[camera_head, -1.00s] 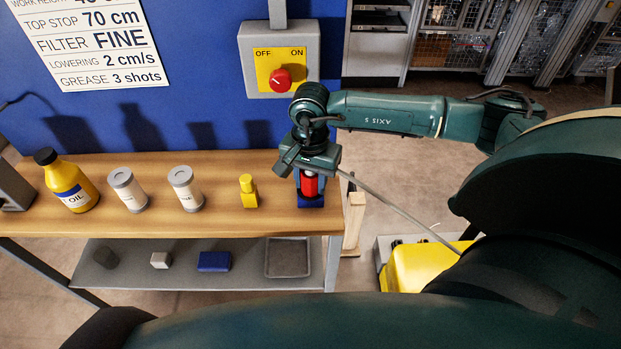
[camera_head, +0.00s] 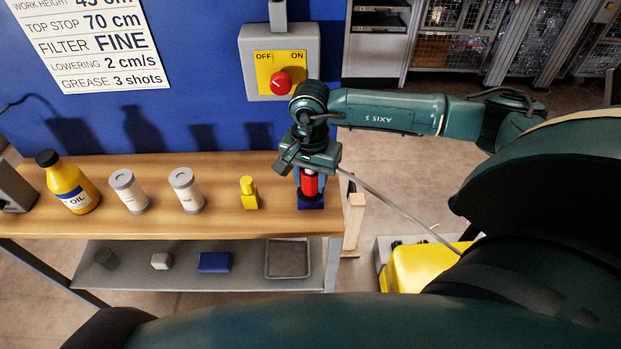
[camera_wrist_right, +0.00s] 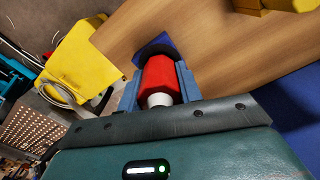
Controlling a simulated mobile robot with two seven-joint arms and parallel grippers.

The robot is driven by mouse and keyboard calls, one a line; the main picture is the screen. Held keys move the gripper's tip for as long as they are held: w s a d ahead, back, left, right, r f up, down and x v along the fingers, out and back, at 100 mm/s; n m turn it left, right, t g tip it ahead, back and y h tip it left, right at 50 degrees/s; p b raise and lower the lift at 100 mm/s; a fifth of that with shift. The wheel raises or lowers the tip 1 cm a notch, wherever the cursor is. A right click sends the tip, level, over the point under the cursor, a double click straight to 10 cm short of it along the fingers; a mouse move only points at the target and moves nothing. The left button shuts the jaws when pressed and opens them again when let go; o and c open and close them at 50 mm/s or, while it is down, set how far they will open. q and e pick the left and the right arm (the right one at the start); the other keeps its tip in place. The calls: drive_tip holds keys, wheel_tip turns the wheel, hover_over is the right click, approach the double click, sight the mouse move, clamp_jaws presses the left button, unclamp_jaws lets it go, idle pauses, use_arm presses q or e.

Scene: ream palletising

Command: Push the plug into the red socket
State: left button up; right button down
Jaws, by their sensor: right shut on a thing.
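My right gripper (camera_head: 310,184) points down over the right end of the workbench. Its blue-grey fingers are shut on a red piece (camera_head: 309,186), which also shows in the right wrist view (camera_wrist_right: 159,78) with a white end towards the palm. The red piece stands over a dark blue base (camera_head: 311,202) on the bench top; the base shows partly in the wrist view (camera_wrist_right: 158,43). I cannot tell whether the red piece touches or sits in it. Nothing is clearly recognisable as a separate plug or red socket. My left gripper is out of view.
The wooden bench (camera_head: 225,218) also holds a yellow piece (camera_head: 249,193), two white cans and a yellow oil bottle (camera_head: 70,184). A switch box (camera_head: 280,62) hangs on the blue wall behind my gripper. A yellow case (camera_head: 420,268) stands on the floor to the right.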

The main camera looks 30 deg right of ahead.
drive_tip(key=shift+r+p, duration=0.45)
drive_tip(key=shift+r, duration=0.7)
drive_tip(key=shift+r+p, duration=0.95)
drive_tip(key=shift+r, duration=1.05)
